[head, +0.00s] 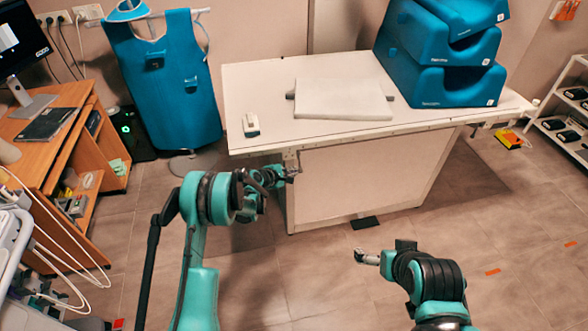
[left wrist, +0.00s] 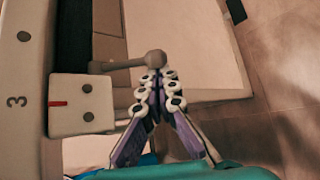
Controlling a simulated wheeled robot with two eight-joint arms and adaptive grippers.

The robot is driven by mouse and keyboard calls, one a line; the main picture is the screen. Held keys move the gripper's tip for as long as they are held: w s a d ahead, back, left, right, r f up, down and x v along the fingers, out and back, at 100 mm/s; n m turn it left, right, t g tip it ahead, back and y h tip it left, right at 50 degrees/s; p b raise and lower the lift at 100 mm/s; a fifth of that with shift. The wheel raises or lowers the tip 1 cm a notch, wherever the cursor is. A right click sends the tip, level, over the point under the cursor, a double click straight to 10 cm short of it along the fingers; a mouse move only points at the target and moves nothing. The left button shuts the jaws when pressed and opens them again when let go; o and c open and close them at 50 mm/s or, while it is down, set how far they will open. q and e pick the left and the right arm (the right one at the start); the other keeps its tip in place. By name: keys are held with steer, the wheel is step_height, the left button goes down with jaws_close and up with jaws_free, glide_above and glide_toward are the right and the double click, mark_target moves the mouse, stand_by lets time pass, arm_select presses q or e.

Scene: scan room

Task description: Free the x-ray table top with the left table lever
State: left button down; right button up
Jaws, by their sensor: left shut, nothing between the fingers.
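The white x-ray table top (head: 255,85) lies on its pale base (head: 350,180). In the left wrist view, the left table lever (left wrist: 130,63) is a grey rod with a round knob, sticking out from a white block (left wrist: 82,104) with a red mark under the table's edge. My left gripper (left wrist: 161,78) is shut and empty, its fingertips right at the knob; I cannot tell whether they touch it. In the head view my left gripper (head: 291,173) is just below the table's front edge, near its left corner. My right gripper (head: 366,257) hangs over the floor, away from the table.
A flat white pad (head: 342,99), a small white device (head: 250,124) and stacked blue cushions (head: 440,75) are on the table. A wooden desk (head: 45,150) stands left, a white shelf rack (head: 565,115) right. A black pedal (head: 366,222) is on the floor.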

arm_select(q)
steer(key=shift+s+d+r+n+g+p, duration=0.25)
steer(key=shift+s+r+n+g, duration=0.45)
steer(key=shift+g, duration=0.5)
arm_select(e)
steer(key=shift+r, duration=0.4)
arm_select(q)
steer(key=shift+s+r, duration=0.1)
steer(key=shift+r, duration=0.15)
